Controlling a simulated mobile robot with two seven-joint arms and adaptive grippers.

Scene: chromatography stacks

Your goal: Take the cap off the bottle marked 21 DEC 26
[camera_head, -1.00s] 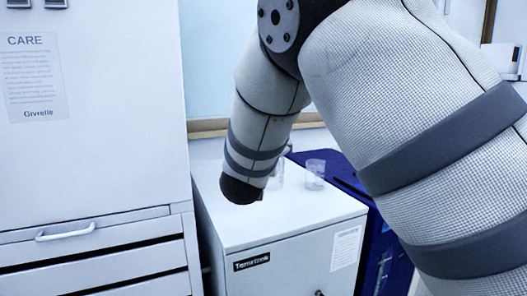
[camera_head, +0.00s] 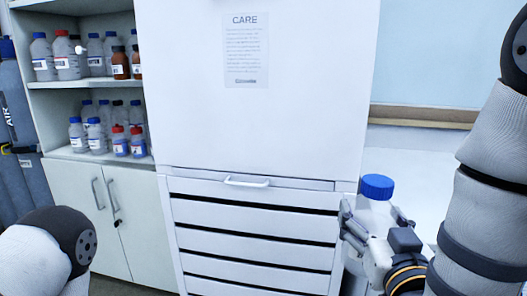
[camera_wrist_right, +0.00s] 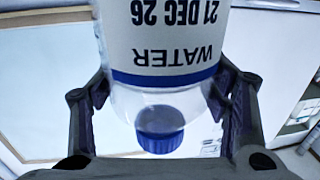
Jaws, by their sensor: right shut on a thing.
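The bottle (camera_head: 376,206) stands upright in my right gripper (camera_head: 375,219) at the right of the head view, with its blue cap (camera_head: 377,187) on top. In the right wrist view the clear bottle (camera_wrist_right: 160,98) fills the space between the two fingers of the gripper (camera_wrist_right: 162,100). Its white label (camera_wrist_right: 175,40) reads "WATER" and "21 DEC 26" upside down, and the blue cap (camera_wrist_right: 160,144) shows at the lower middle. The cap is on the bottle. My left gripper is out of view; only part of my left arm shows at the lower left.
A tall white cabinet (camera_head: 290,130) with a CARE notice and drawers below fills the middle. Shelves (camera_head: 62,84) at the left hold several capped bottles, above closed cupboard doors (camera_head: 88,200). A pale worktop (camera_head: 420,180) lies behind my right gripper.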

